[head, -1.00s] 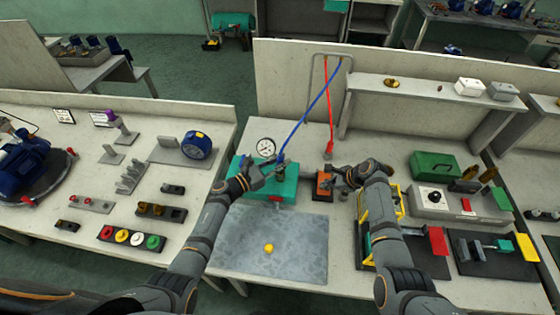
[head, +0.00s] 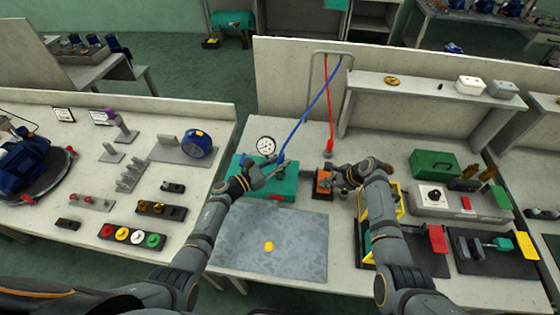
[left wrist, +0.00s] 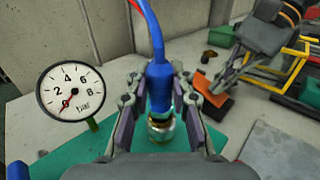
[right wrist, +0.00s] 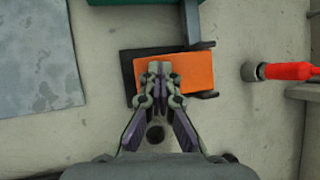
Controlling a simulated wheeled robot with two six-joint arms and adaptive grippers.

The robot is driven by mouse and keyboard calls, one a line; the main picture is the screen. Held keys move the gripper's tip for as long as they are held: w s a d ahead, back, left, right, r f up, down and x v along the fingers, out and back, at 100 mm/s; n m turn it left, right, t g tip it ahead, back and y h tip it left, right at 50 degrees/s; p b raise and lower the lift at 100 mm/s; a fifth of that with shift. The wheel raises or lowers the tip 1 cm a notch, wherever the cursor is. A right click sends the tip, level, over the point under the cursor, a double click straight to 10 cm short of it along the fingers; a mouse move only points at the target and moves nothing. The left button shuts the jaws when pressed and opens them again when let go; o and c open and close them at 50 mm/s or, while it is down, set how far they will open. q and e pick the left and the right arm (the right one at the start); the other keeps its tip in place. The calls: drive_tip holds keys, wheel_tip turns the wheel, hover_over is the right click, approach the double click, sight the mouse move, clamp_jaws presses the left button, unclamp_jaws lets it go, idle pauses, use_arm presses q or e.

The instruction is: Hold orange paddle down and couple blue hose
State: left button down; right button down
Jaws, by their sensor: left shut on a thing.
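The blue hose (head: 316,105) hangs from the rack, with its blue end (left wrist: 160,82) pointing down in the left wrist view. My left gripper (left wrist: 160,98) is shut on that end, right above a metal fitting (left wrist: 161,128) on the teal block (head: 290,188). I cannot tell whether the hose end is seated on the fitting. The orange paddle (right wrist: 188,72) lies on a dark base (right wrist: 130,64). My right gripper (right wrist: 160,70) has its fingertips together over the paddle, which also shows in the head view (head: 323,184). Contact with the paddle is hard to tell.
A round pressure gauge (left wrist: 70,91) stands beside the hose end; its needle is near zero. The red hose (head: 331,120) hangs close by, its plug (right wrist: 285,71) right of the paddle. A grey mat (head: 250,238) with a yellow piece (head: 268,246) lies in front.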

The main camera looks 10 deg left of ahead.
use_arm(q)
drive_tip(key=shift+f, duration=0.1)
use_arm(e)
drive_tip(key=shift+f, duration=0.1)
use_arm(q)
drive_tip(key=c, duration=1.1)
unclamp_jaws()
drive_tip(key=shift+o, duration=0.4)
drive_tip(key=shift+o, duration=1.3)
drive_tip(key=shift+r, duration=3.5)
